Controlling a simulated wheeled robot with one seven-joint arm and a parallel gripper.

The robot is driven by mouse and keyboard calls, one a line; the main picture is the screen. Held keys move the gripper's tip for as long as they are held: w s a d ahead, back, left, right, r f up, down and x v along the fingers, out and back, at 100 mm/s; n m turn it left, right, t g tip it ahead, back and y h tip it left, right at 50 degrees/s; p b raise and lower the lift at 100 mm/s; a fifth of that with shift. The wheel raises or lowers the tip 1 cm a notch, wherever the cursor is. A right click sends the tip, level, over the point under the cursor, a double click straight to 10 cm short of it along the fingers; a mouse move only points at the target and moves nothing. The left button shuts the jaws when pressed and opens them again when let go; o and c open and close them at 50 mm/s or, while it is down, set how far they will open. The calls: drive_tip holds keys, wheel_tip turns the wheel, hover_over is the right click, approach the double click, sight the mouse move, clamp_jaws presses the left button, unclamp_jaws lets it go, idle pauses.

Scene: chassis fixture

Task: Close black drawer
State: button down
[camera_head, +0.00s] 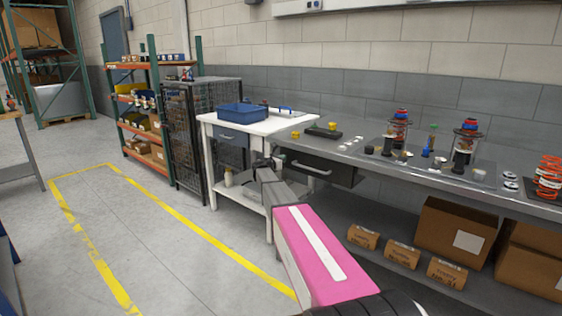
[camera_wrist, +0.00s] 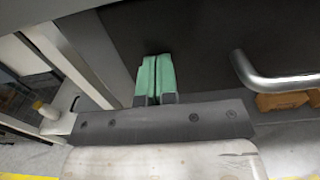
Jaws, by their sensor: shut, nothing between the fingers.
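The black drawer (camera_head: 338,178) hangs under the grey metal workbench, with a silver bar handle (camera_head: 318,171) on its front. In the wrist view its dark front (camera_wrist: 195,32) fills the upper middle, and the handle (camera_wrist: 275,80) is at the right. How far the drawer stands out is hard to tell. My gripper (camera_head: 272,160) is at the drawer's left end in the head view. In the wrist view its green fingertips (camera_wrist: 155,72) are together and empty, in front of the dark face and left of the handle. Whether they touch it is unclear.
A white table (camera_head: 287,124) with a blue bin (camera_head: 242,113) stands left of the workbench (camera_head: 375,152). Parts stand on the workbench, and cardboard boxes (camera_head: 455,228) sit on its lower shelf. The yellow-marked floor (camera_head: 150,235) at left is clear.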

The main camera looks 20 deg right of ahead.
drive_tip(key=shift+w+d+r, duration=0.1)
drive_tip(key=shift+w+d, duration=0.2)
